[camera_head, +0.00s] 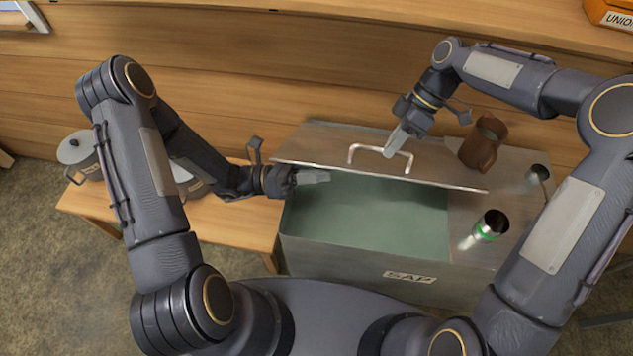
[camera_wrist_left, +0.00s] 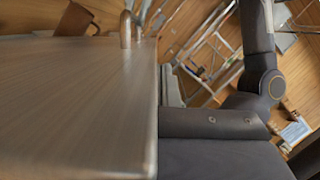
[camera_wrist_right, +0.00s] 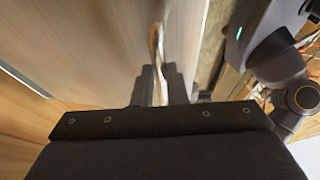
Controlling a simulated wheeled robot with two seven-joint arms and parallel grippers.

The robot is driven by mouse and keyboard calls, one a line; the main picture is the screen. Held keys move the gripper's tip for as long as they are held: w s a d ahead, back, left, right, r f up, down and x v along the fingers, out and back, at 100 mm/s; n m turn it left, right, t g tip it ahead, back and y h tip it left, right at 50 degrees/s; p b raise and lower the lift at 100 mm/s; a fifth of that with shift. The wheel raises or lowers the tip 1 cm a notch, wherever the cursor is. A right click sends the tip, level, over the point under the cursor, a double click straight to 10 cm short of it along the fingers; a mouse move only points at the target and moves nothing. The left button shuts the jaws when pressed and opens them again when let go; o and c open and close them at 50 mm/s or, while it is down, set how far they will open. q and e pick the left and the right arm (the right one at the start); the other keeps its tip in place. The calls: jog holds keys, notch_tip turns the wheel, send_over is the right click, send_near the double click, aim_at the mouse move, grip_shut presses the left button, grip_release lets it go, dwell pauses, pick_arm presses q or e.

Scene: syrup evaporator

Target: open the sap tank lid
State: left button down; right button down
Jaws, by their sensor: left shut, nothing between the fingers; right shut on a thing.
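The grey metal sap tank (camera_head: 335,258) has a "SAP" label on its front. Its lid (camera_head: 325,145) is raised at the front edge and tilted, so the pale green inside shows. My right gripper (camera_head: 391,150) is shut on the lid handle (camera_head: 408,160), a light metal bar; the handle also runs between the fingers in the right wrist view (camera_wrist_right: 158,45). My left gripper (camera_head: 325,176) is shut and empty at the lid's raised front edge, near its left part. The lid (camera_wrist_left: 80,100) fills the left of the left wrist view; whether the fingers touch it is unclear.
A brown jug (camera_head: 482,145) and a metal cup with a green band (camera_head: 489,226) stand on the tank's fixed right top. A lidded pot (camera_head: 76,148) stands on the wooden bench (camera_head: 235,225) at left. A wooden wall (camera_head: 250,80) rises close behind the tank.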

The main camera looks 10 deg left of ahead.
jog(key=shift+d+f, duration=0.2)
jog(key=shift+f, duration=0.3)
jog(key=c, duration=1.5)
grip_release()
jog(key=shift+w+a, duration=0.1)
jog(key=shift+w, duration=0.15)
jog(key=shift+o, duration=0.2)
jog(key=shift+s+r, duration=0.15)
jog(key=shift+r, duration=0.1)
